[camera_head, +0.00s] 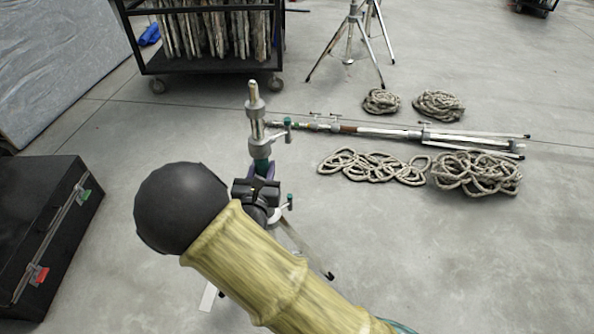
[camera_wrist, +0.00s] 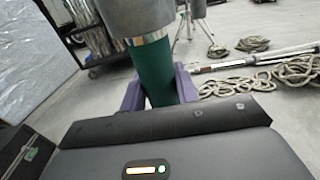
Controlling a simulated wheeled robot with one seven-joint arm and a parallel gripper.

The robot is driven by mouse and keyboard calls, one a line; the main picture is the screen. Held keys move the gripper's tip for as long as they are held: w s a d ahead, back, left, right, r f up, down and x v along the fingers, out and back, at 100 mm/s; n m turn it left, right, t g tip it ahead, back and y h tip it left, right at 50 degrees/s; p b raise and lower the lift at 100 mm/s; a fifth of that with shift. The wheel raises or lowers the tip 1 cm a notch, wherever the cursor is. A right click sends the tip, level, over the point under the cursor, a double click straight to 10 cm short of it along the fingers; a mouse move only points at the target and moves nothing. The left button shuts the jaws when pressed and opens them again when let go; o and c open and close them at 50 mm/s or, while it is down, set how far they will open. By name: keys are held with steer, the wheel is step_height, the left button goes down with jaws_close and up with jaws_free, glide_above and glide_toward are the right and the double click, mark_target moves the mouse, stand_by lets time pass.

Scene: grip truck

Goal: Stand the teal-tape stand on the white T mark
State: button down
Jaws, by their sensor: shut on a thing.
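The teal-tape stand (camera_head: 256,128) is a metal light stand, roughly upright in the head view, with green-handled knobs. My gripper (camera_head: 264,172) has purple fingers and is shut on its column at the teal tape, which fills the middle of the wrist view (camera_wrist: 155,75). One leg (camera_head: 308,248) with a black foot reaches the lower right. My arm hides most of the stand's base, so I cannot tell whether its feet touch the floor. A white strip (camera_head: 208,297) on the floor, left of my arm, may be part of the white T mark; the rest is hidden.
A black case (camera_head: 40,235) stands at left. A black cart (camera_head: 212,66) is behind. Another stand (camera_head: 490,140) lies on the floor at right among several rope coils (camera_head: 475,173). A tripod stand (camera_head: 350,45) stands farther back. The floor at lower right is clear.

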steer(key=s+a+n+y+b, duration=0.1)
steer(key=s+a+y+b, duration=0.1)
steer(key=s+a, duration=0.4)
steer(key=a+b, duration=0.1)
steer(key=a, duration=0.3)
steer(key=shift+s+a+r+n+y+b, duration=0.15)
steer(key=shift+s+a+n+y+b, duration=0.15)
steer(key=shift+b, duration=0.05)
steer(key=shift+f+b, duration=1.4)
steer(key=shift+f, duration=0.15)
steer(key=shift+r+p, duration=0.15)
steer(key=shift+p, duration=0.4)
steer(key=shift+s+f+b, duration=0.1)
steer(key=shift+f+b, duration=0.4)
steer(key=shift+f, duration=1.1)
stand_by(1.8)
steer(key=c, duration=1)
jaws_free()
steer(key=shift+o, duration=0.2)
steer(key=s+d+p, duration=0.2)
steer(key=s+p, duration=0.5)
steer(key=s, duration=1)
steer(key=shift+s+f, duration=0.15)
